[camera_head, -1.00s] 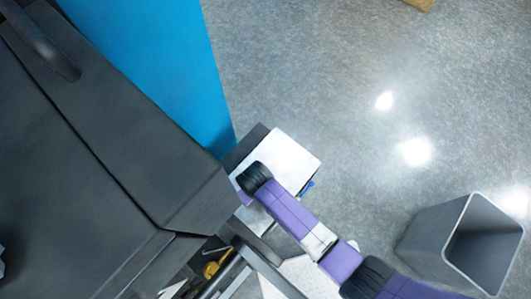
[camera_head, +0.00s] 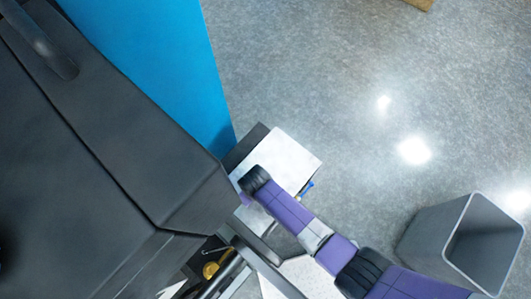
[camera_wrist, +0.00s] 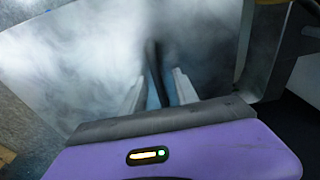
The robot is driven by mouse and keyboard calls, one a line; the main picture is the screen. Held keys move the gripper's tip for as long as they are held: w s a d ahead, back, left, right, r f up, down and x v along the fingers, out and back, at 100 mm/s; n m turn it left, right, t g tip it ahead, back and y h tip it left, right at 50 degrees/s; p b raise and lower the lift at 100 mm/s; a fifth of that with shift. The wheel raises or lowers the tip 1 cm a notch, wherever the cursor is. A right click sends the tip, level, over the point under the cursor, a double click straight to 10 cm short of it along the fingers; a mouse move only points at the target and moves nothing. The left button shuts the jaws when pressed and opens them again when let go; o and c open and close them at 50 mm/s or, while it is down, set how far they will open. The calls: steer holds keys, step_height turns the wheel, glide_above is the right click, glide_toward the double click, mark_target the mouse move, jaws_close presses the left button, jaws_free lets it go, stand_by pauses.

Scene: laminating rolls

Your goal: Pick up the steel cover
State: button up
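The steel cover (camera_wrist: 80,60) appears to be the pale, cloudy metallic sheet filling much of the wrist view; in the head view I take it to be the light flat plate (camera_head: 285,155) by the machine's corner. My gripper (camera_wrist: 158,88) is over this surface, its two pale fingers apart. A dark narrow bar (camera_wrist: 153,62) shows between and beyond the fingertips; I cannot tell whether it is a handle or a reflection, or whether the fingers touch it. In the head view my purple arm reaches in from the lower right, and the fingers are hidden.
A large dark machine (camera_head: 95,150) with a blue side panel (camera_head: 165,60) fills the left. A grey open bin (camera_head: 435,235) stands at lower right. A metal frame (camera_wrist: 262,45) stands close on the gripper's right.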

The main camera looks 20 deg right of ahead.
steer(key=shift+c, duration=0.5)
jaws_close()
stand_by(0.8)
